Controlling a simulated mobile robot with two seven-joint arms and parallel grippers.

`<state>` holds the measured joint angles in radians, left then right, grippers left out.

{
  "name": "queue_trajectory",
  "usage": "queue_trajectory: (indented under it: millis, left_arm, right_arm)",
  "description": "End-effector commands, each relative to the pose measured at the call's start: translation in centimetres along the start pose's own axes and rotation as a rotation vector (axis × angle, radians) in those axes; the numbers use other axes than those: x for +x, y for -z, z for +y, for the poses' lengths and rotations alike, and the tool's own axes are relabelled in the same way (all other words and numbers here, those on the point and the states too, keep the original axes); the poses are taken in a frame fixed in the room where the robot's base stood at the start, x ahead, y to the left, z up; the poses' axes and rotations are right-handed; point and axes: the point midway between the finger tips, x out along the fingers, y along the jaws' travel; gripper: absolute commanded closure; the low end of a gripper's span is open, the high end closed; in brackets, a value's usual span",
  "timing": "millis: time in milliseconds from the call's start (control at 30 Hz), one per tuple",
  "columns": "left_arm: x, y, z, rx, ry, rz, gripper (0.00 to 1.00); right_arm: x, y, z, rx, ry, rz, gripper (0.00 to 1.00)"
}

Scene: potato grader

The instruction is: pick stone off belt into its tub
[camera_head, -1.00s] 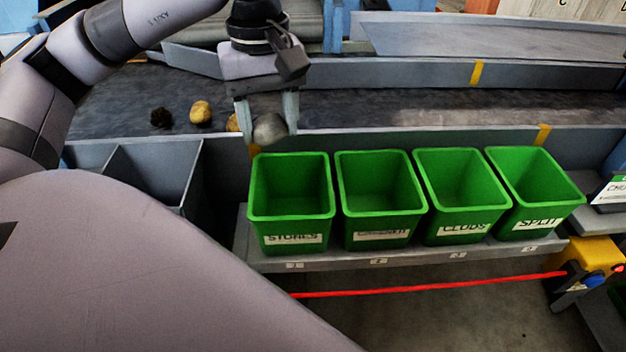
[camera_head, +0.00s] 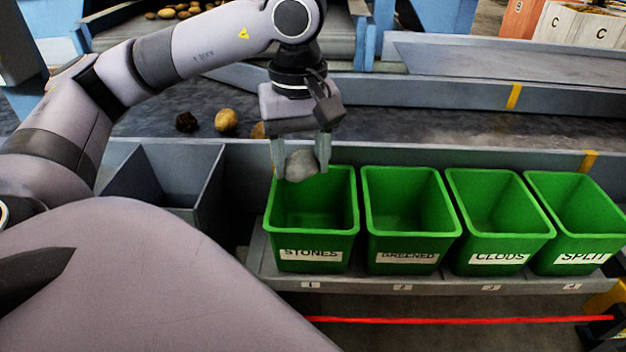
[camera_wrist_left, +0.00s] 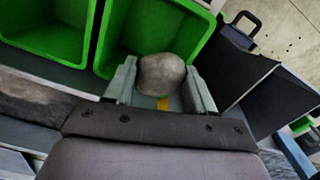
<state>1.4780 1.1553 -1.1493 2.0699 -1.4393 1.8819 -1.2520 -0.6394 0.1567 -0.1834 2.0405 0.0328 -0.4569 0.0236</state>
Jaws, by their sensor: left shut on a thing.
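A grey rounded stone (camera_head: 301,165) is between the fingers of my left gripper (camera_head: 301,158), which is shut on it. The stone also shows in the left wrist view (camera_wrist_left: 161,75) between both fingertips (camera_wrist_left: 160,85). In the head view the gripper points down at the back rim of the green tub labelled STONES (camera_head: 310,240), with the stone overlapping the tub's back edge and opening. The tub's inside shows no other thing. The dark belt (camera_head: 420,125) runs behind the tubs. My right gripper is not in view.
Green tubs labelled GREENED (camera_head: 408,243), CLODS (camera_head: 498,245) and SPLIT (camera_head: 580,243) stand to the right in a row. A grey open bin (camera_head: 205,180) is to the left. A dark lump (camera_head: 186,122) and a potato (camera_head: 226,121) lie on the belt.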

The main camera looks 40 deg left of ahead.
Motion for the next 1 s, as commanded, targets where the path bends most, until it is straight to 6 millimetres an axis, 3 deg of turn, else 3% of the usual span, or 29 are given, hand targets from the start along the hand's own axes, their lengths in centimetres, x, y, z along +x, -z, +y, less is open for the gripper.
queue_trajectory:
  millis: [100,133,200,233,567,1000]
  left_arm:
    - [-0.1,0.0,0.0,0.000,-0.001,0.000,0.80]
    - [-0.1,0.0,0.0,0.000,-0.001,0.000,0.43]
    - [-0.1,0.0,0.0,0.000,-0.001,0.000,0.20]
    - [-0.1,0.0,0.0,0.000,-0.001,0.000,0.16]
    - [-0.5,0.0,0.0,0.000,-0.001,0.000,0.16]
    - [-6.9,0.0,0.0,0.000,-0.002,0.001,0.16]
  right_arm:
    - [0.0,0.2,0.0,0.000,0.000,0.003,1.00]
    - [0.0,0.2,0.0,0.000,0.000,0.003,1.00]
    - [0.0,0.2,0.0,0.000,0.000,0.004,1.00]
    - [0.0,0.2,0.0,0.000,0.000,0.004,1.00]
    - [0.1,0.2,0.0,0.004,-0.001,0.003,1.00]
    - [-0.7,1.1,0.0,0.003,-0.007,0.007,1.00]
